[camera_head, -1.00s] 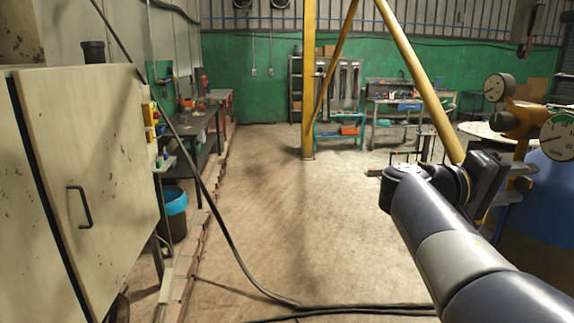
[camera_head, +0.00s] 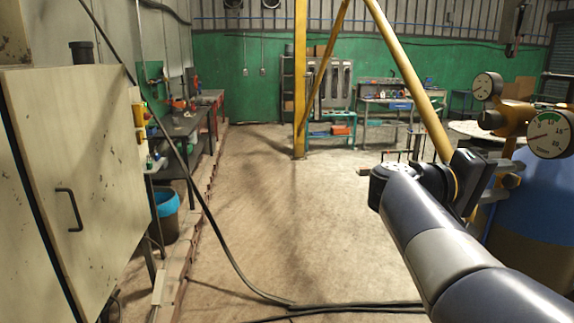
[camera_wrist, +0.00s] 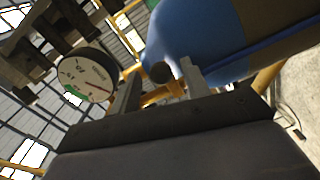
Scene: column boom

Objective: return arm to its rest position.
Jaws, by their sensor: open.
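My arm reaches in from the lower right of the head view, bent at a dark elbow-like joint. My gripper (camera_head: 508,172) is at its end, beside the brass gauge fitting (camera_head: 510,122) and the blue tank (camera_head: 545,195). In the wrist view, my gripper (camera_wrist: 162,86) has its two grey fingers apart. A dark round knob (camera_wrist: 160,72) and a yellow pipe appear between or beyond them. I cannot tell whether the fingers touch anything. A round gauge (camera_wrist: 86,76) shows just left of the fingers.
Two dial gauges stand close above the gripper; the right one (camera_head: 549,134) is nearest. A yellow post (camera_head: 300,85) with braces stands ahead. A beige cabinet (camera_head: 85,175) fills the left. Black cables (camera_head: 340,307) cross the floor. The middle floor is open.

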